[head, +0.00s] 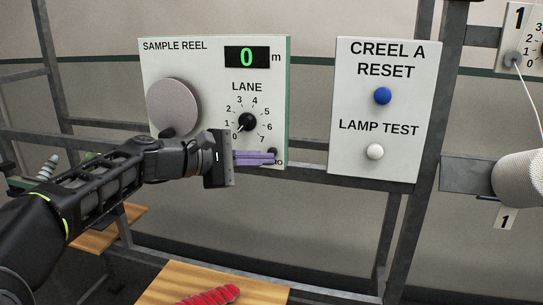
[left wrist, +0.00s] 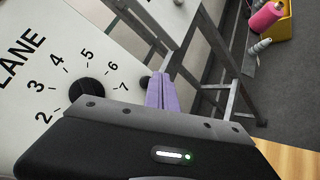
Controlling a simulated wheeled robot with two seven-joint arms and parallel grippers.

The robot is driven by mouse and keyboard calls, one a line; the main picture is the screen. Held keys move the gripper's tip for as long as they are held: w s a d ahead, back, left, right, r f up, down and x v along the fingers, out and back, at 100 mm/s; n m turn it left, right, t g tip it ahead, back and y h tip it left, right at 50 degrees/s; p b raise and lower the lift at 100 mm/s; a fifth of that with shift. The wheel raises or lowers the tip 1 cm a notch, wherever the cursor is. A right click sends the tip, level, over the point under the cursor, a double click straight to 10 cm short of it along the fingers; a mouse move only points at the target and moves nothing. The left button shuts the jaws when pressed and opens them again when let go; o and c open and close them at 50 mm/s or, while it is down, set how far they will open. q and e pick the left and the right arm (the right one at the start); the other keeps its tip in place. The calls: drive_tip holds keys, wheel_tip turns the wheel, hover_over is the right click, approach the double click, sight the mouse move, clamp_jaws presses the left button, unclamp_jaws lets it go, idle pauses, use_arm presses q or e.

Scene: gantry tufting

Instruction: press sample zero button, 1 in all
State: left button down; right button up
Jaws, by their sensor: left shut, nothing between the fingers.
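The sample reel panel (head: 215,75) has a green 0 on its display (head: 247,57), a large grey disc (head: 173,107) and a lane dial (head: 247,121). A small dark button (head: 273,151) sits at its lower right, with a label below mostly hidden, only an "O" showing. My left gripper (head: 273,158) is shut and empty, its purple fingers reaching across the panel's lower right to the button. In the left wrist view the fingertips (left wrist: 160,78) are beside the dark button (left wrist: 145,82); I cannot tell whether they touch it. My right gripper is out of view.
A second panel (head: 349,113) to the right has a blue creel A reset button (head: 382,96) and a white lamp test button (head: 375,151). Grey frame posts stand around. A white cylinder (head: 520,178) is at far right. A red item (head: 210,296) lies on a wooden board below.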

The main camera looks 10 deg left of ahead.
use_arm(q)
drive_tip(key=shift+s, duration=0.3)
drive_tip(key=s+b, duration=0.1)
drive_tip(key=s, duration=0.3)
drive_tip(key=shift+s+a+b, duration=0.15)
drive_tip(key=shift+s+b, duration=0.15)
drive_tip(key=shift+s, duration=0.1)
idle(0.6)
